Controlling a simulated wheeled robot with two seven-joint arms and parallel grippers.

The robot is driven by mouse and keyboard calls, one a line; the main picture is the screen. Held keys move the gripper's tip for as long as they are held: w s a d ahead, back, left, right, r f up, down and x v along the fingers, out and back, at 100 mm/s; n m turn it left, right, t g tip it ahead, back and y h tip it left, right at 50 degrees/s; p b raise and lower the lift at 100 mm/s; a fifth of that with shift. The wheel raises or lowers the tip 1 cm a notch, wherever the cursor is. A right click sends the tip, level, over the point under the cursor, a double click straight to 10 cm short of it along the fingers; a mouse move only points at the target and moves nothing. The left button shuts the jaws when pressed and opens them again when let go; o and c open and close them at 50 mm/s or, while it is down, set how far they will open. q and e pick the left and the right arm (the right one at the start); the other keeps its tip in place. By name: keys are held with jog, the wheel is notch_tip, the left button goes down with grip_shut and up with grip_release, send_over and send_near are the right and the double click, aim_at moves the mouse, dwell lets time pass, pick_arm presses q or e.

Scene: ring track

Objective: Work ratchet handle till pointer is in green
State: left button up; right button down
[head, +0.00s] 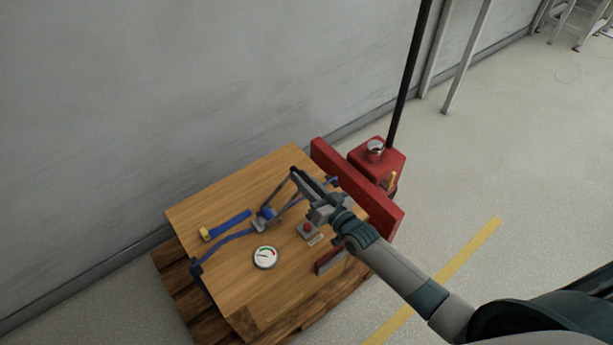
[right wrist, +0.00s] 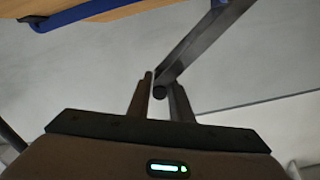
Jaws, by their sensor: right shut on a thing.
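A box with a wooden top (head: 205,208) has a blue strap (head: 232,238) running across it. The ratchet (head: 263,222) sits on the strap. Its grey handle (head: 280,194) stands raised, slanting up from the ratchet, and crosses the right wrist view (right wrist: 205,42). My right gripper (head: 296,174) is shut on the handle's far end, between its fingertips in the right wrist view (right wrist: 160,88). A round white gauge (head: 264,257) with a green and red arc lies in front of the ratchet. Its pointer is too small to read surely. My left gripper is out of view.
A red button box (head: 308,230) is on the top right of the gauge. The box stands on a wooden pallet (head: 172,285), beside a red pallet jack (head: 385,158) with a black pole.

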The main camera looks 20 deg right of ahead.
pick_arm(q)
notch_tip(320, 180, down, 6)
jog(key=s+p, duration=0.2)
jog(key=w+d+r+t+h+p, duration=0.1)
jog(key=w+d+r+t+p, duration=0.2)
jog(key=p, duration=0.3)
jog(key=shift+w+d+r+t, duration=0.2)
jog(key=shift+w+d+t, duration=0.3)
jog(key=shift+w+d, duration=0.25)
pick_arm(e)
jog(key=s+a+r+n, duration=0.4)
jog(key=a+r+n, duration=0.1)
jog(key=a+n, duration=0.4)
jog(key=shift+a+n, duration=0.4)
jog(key=shift+a, duration=0.3)
jog(key=shift+r, duration=0.1)
jog(key=c, duration=1.7)
grip_release()
